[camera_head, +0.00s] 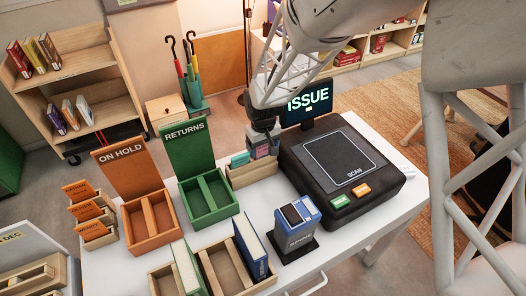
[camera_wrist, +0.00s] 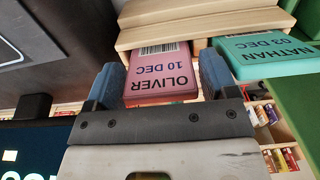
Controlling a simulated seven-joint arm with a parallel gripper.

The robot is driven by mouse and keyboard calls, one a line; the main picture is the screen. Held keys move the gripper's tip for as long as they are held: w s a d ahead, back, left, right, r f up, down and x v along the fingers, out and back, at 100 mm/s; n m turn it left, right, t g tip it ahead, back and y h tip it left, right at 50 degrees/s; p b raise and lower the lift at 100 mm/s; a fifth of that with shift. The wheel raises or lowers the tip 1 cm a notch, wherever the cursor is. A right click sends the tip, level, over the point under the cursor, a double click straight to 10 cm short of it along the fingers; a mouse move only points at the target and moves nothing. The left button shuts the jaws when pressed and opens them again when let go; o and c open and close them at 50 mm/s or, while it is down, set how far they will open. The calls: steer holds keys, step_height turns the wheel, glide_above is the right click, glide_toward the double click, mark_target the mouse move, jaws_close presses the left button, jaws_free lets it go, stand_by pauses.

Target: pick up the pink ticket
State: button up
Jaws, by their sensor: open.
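The pink ticket (camera_wrist: 163,92) fills the middle of the wrist view. It reads "OLIVER 10 DEC", has a barcode, and its far end sits at a wooden rack (camera_wrist: 205,24). My gripper (camera_wrist: 160,78) is open, with one blue-padded finger on each side of the pink ticket. I cannot tell whether the pads touch it. In the head view my gripper (camera_head: 264,134) is over the small wooden rack (camera_head: 252,176) behind the desk's middle, and it mostly hides the pink ticket. A teal ticket (camera_wrist: 265,52) reading "NATHAN" lies right beside it.
The black scanner (camera_head: 340,165) and ISSUE screen (camera_head: 307,103) stand right of the rack. The green RETURNS tray (camera_head: 208,200) and orange ON HOLD tray (camera_head: 150,222) are left. A blue stamp-like device (camera_head: 297,228) stands in front. Orange tickets (camera_head: 87,212) stand at far left.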

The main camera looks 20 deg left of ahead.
stand_by(0.4)
steer(key=c, duration=0.7)
steer(key=shift+r, duration=0.1)
steer(key=shift+r, duration=0.7)
step_height(320, 180, up, 2)
steer(key=shift+r, duration=0.1)
steer(key=s+d, duration=0.3)
steer(key=s, duration=0.1)
steer(key=s+d, duration=0.3)
steer(key=s, duration=0.2)
steer(key=s+d+r, duration=0.1)
steer(key=s+d, duration=0.2)
steer(key=s, duration=0.1)
steer(key=shift+s+r, duration=0.1)
steer(key=shift+s, duration=0.05)
